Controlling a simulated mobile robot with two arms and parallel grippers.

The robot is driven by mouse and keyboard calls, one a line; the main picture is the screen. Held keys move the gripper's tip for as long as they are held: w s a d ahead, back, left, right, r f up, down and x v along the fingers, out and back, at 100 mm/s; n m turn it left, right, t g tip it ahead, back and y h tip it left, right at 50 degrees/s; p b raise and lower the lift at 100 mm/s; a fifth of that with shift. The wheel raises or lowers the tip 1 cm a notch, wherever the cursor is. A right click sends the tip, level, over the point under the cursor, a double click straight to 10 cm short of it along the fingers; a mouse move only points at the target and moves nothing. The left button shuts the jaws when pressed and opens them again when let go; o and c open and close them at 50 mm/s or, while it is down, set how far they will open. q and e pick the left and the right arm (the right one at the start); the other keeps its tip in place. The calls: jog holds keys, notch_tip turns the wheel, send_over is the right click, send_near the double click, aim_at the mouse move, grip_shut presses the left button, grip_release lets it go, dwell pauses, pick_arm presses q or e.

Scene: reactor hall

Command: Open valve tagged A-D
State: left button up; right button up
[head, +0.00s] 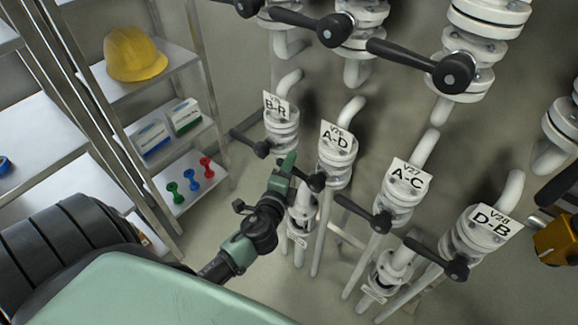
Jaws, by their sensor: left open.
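The valve tagged A-D (337,137) is a white flanged valve body on a vertical pipe, second from the left in the lower row. Its black lever (316,182) has its hub at the front and points up and left, partly hidden by my gripper. My left gripper (287,172), green and black, is open at the left end of this lever. I cannot tell whether the lever lies between the fingers or whether they touch it. My right gripper is not in view.
Neighbouring valves B-R (281,135), A-C (400,205) and D-B (470,250) have similar black levers close by. More levered valves stand above. A metal shelf with a yellow helmet (136,54) and boxes is at left. An orange object (556,242) shows at the right edge.

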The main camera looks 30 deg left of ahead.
pick_arm(q)
jog(key=shift+c, duration=0.3)
grip_shut()
jog(key=shift+f, duration=0.1)
dwell(1.0)
